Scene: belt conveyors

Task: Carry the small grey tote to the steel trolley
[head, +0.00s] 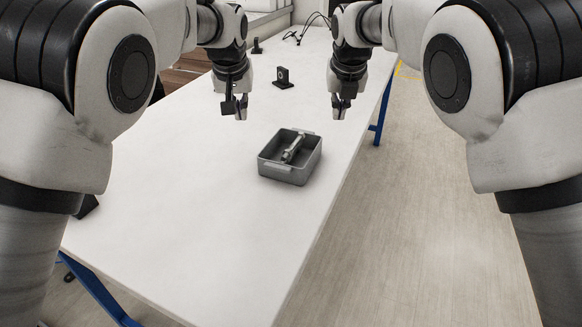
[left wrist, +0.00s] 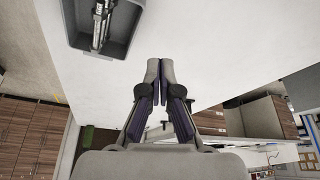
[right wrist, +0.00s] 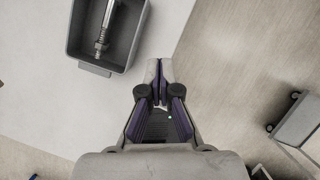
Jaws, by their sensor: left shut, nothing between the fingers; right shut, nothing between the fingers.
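The small grey tote (head: 272,171) stands upright on the white table, with a long metal part (head: 293,149) lying in it. The tote also shows at the top of the left wrist view (left wrist: 122,42) and of the right wrist view (right wrist: 127,50). My left gripper (head: 240,116) is shut and empty, above the table beyond the tote and to its left. My right gripper (head: 339,116) is shut and empty, beyond the tote and to its right, near the table's right edge. Neither gripper touches the tote. A grey wheeled cart in the right wrist view (right wrist: 299,122) may be the steel trolley.
The white table (head: 200,220) has blue legs and wide bare room around the tote. A small black bracket (head: 283,77) stands farther back on it. Bare floor (head: 430,230) lies to the right of the table. Wooden cabinets (left wrist: 30,137) show in the left wrist view.

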